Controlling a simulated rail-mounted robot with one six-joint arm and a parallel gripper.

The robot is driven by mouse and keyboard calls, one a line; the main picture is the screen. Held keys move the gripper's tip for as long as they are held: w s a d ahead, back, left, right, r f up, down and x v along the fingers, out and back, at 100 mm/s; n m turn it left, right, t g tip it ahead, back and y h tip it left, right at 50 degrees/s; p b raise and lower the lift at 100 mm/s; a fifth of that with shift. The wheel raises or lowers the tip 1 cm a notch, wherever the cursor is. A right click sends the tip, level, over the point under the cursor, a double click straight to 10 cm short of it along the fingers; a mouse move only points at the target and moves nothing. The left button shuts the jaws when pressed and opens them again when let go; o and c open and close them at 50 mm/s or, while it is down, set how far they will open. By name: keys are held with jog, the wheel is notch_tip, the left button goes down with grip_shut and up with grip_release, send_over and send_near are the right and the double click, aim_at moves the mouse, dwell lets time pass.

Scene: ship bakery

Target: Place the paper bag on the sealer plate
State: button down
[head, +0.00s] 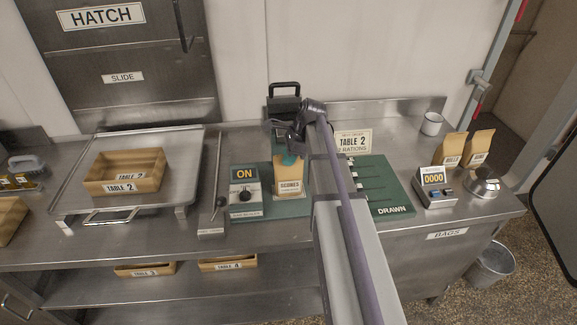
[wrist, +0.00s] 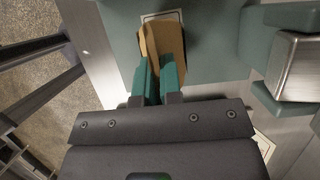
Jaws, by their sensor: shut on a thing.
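A tan paper bag (head: 290,178) with a label that seems to read "SCONES" is upright at the sealer, over its teal plate (head: 278,211). My gripper (head: 289,158) is shut on the upper part of the bag, with teal fingers. In the wrist view the fingers (wrist: 160,75) grip the bag (wrist: 163,38) over the teal surface (wrist: 122,40), a white label partly showing beyond it. I cannot tell whether the bag's base touches the plate. The sealer's control box (head: 245,187) shows "ON", and its black handled part (head: 284,103) is behind my gripper.
A green board marked "DRAWN" (head: 388,195), a "0000" counter (head: 434,188), two more bags (head: 455,150), a bell-like metal item (head: 483,183) and a mug (head: 432,123) are at right.

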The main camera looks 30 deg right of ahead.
jog(key=shift+f, duration=0.1)
jog(key=c, duration=1.3)
grip_release()
jog(key=p+v, duration=1.2)
jog(key=v, duration=0.1)
jog(key=s+a+f+n+g+h, duration=0.1)
jog(key=s+a+n+h, duration=0.1)
jog(key=s+a+n, duration=0.75)
jog(key=s+a+f+n+g+h, duration=0.15)
jog(key=s+a+n, duration=0.45)
jog(key=a+n, duration=0.7)
notch_tip(320, 180, down, 11)
jog(key=b, duration=1.2)
jog(key=shift+w+t+h+b, duration=0.2)
jog(key=shift+t+h+b, duration=0.1)
jog(key=shift+t+h, duration=0.15)
